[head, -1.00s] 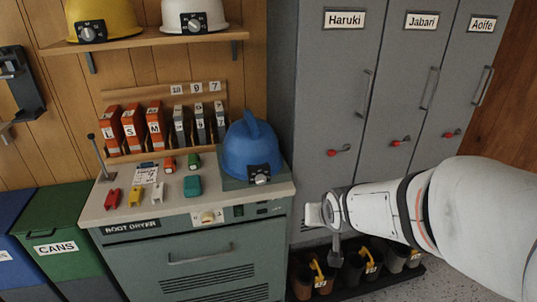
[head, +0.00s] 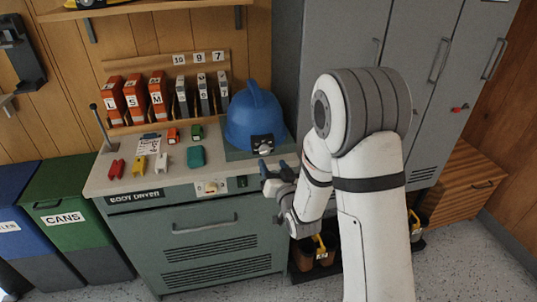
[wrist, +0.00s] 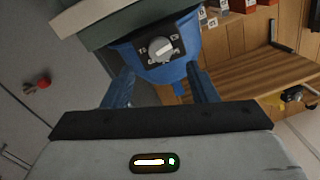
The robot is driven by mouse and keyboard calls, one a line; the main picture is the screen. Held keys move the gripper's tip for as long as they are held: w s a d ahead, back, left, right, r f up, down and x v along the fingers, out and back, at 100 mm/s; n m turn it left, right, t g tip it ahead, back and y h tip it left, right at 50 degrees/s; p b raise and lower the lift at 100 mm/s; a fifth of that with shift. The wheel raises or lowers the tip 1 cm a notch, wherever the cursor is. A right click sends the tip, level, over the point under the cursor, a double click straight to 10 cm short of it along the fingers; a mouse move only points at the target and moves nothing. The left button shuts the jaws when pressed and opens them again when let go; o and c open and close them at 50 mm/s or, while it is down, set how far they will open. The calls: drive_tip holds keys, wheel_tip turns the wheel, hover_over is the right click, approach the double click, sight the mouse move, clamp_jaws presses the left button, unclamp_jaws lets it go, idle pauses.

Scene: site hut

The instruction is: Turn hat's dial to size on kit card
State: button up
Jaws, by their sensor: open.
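The blue hard hat (head: 252,112) sits on the right end of the boot dryer's top. Its dial (head: 264,147) is on a black plate at the front; in the wrist view the grey dial knob (wrist: 160,48) shows with small marks around it, too small to read surely. My gripper (head: 278,172) is open just in front of and below the dial, apart from it. In the wrist view its blue fingers (wrist: 162,80) stand either side of the line to the dial, with nothing between them. A small white card (head: 150,142) lies on the dryer top; its writing is unreadable.
The boot dryer (head: 218,225) has small coloured objects, such as a red one (head: 116,168), on its top. Labelled orange and grey binders (head: 136,98) stand behind. Grey lockers (head: 440,110) stand at right, bins (head: 65,210) at left.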

sight(266, 152)
drive_tip(key=p+x, duration=0.1)
drive_tip(key=x, duration=0.5)
drive_tip(key=shift+w, duration=0.1)
drive_tip(key=shift+c, duration=0.2)
drive_tip(key=c, duration=0.9)
drive_tip(key=shift+d, duration=0.1)
drive_tip(key=shift+c, duration=0.2)
